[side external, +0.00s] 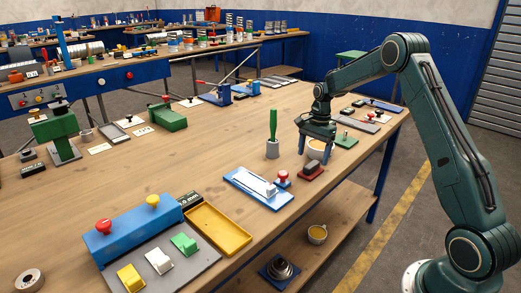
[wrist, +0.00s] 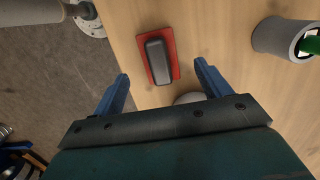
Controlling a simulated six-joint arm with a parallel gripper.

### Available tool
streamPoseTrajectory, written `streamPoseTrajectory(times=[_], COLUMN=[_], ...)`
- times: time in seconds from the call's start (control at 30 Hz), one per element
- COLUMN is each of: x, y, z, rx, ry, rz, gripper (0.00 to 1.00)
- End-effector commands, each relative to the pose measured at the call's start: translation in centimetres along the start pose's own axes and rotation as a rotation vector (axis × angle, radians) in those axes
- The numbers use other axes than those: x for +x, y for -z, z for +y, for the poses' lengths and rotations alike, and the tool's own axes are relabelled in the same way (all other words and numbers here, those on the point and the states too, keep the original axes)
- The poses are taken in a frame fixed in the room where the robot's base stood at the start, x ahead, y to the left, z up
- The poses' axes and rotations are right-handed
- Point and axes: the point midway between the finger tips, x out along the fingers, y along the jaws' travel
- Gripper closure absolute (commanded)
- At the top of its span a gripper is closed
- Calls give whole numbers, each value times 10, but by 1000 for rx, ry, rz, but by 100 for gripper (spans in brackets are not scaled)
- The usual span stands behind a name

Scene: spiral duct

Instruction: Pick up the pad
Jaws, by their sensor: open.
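The pad (side external: 312,169) is a small red slab with a dark grey rounded block on top, lying flat near the right edge of the bench. In the wrist view, the pad (wrist: 158,58) is fully visible, slightly tilted, ahead of and roughly centred between the blue fingers. My gripper (side external: 314,153) points down above the bench, just behind the pad in the side view. In the wrist view, my gripper (wrist: 161,71) has its fingers spread wide with nothing between them. The fingers appear apart from the pad.
A grey holder (side external: 272,149) with a green-handled tool (side external: 273,124) stands left of my gripper. A pale cup (side external: 318,149) sits by the fingers. Bare wood lies farther left.

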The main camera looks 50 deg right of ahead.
Motion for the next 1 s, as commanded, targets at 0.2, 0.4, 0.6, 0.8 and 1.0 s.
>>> streamPoseTrajectory(times=[0.2, 0.4, 0.6, 0.8, 1.0], x=[21, 43, 50, 49, 49], y=[1, 1, 1, 1, 1], z=[1, 2, 2, 2, 2], rx=[1, 1, 0, 0, 1], ry=[-2, -2, 1, 1, 1], rz=[-1, 0, 2, 2, 2], gripper=[24, 24, 24, 24, 24])
